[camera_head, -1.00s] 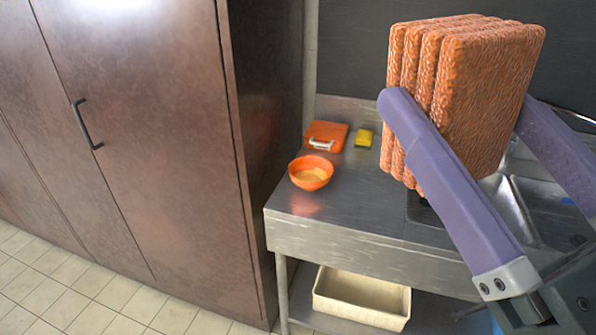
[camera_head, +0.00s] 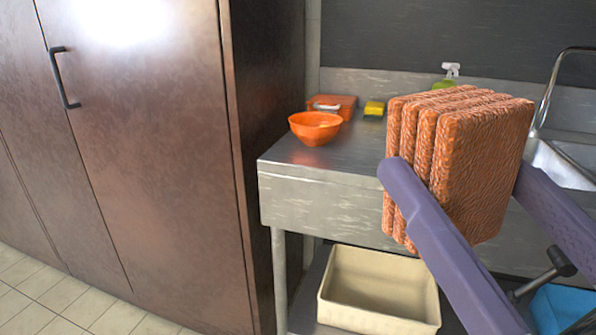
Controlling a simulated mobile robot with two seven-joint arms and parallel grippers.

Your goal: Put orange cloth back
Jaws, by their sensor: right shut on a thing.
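The orange cloth (camera_head: 478,165) is a folded, thick stack with a rough woven surface. My right gripper (camera_head: 450,185) is shut on it, with one purple finger on the near left side and the other on the right side. The cloth is held upright in the air in front of the steel counter. It hides part of the counter and sink behind it. My left gripper is not in view.
The steel counter (camera_head: 300,200) bears an orange bowl (camera_head: 315,128), an orange container (camera_head: 336,104) and a yellow sponge (camera_head: 374,108). A beige bin (camera_head: 378,288) and a blue item (camera_head: 562,308) are below. A brown cabinet (camera_head: 150,150) stands at left; a sink (camera_head: 565,165) is at right.

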